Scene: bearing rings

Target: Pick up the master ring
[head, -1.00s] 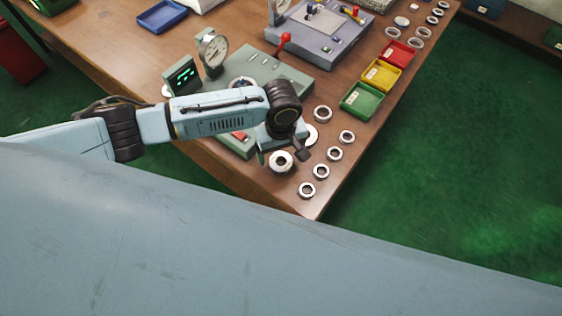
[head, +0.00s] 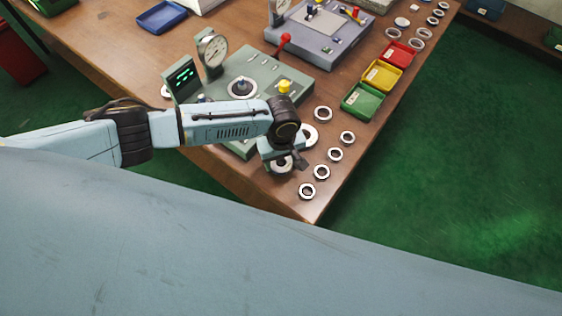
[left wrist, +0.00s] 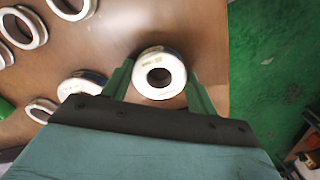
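A thick white ring with a dark centre hole (left wrist: 160,94), which I take to be the master ring, lies flat on the wooden table. In the head view this ring (head: 281,172) is partly hidden under my left gripper (head: 284,158). In the left wrist view my left gripper (left wrist: 158,78) is open, with one green finger on each side of the ring. I cannot tell whether the fingers touch it or how far above the table they are. My right gripper is not in view.
Several thinner rings (head: 321,172) lie to the right, near the table edge. A grey-green gauge station (head: 262,68) with a dial stands behind my arm. Green (head: 362,100), yellow and red trays stand farther back. Green floor lies beyond the edge.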

